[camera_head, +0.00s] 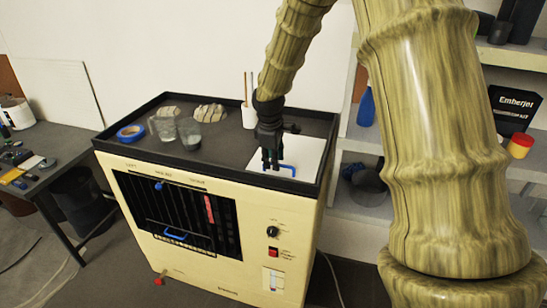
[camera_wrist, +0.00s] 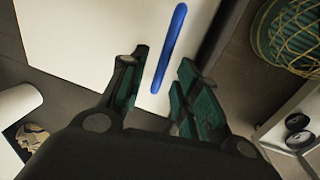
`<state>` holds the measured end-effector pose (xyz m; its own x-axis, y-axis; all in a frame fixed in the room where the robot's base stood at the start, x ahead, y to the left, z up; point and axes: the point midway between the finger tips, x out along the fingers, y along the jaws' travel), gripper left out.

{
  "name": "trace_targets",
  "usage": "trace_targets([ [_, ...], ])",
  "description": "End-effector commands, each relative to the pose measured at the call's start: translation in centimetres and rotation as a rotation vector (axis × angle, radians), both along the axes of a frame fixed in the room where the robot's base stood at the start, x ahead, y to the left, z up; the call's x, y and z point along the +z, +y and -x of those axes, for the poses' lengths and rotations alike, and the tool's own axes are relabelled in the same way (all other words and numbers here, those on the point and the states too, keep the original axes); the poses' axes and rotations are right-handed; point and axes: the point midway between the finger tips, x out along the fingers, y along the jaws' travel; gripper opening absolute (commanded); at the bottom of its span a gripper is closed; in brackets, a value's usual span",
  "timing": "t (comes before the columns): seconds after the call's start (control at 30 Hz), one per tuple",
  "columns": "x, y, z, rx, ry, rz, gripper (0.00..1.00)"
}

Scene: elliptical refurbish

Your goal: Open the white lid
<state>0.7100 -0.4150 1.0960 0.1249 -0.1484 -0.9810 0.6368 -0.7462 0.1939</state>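The white lid (camera_head: 302,152) lies flat in the right part of the dark top of the cream machine (camera_head: 255,228). It carries a blue bar handle (camera_head: 287,168) near its front edge. My gripper (camera_head: 270,163) points down over the lid, at the left end of the handle. In the wrist view the white lid (camera_wrist: 90,30) fills the upper left, and the blue handle (camera_wrist: 168,50) runs lengthwise. Its near end lies between the two spread fingers of my gripper (camera_wrist: 160,82). The fingers stand apart with a gap on both sides of the handle. Contact cannot be told.
A blue tape roll (camera_head: 131,132), glass cups (camera_head: 189,132) and a white holder with sticks (camera_head: 249,114) stand on the machine top. A raised dark rim surrounds it. Shelves (camera_head: 350,180) stand to the right, and a cluttered desk (camera_head: 60,150) stands to the left.

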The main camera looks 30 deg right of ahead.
Motion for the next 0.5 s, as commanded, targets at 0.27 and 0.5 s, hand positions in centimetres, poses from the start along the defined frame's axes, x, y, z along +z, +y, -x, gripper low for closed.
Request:
trace_targets([
  [0.27,-0.41,-0.08,-0.08,0.0,-0.001,0.0,0.32],
  [0.5,-0.41,-0.08,-0.07,0.0,-0.001,0.0,0.1],
])
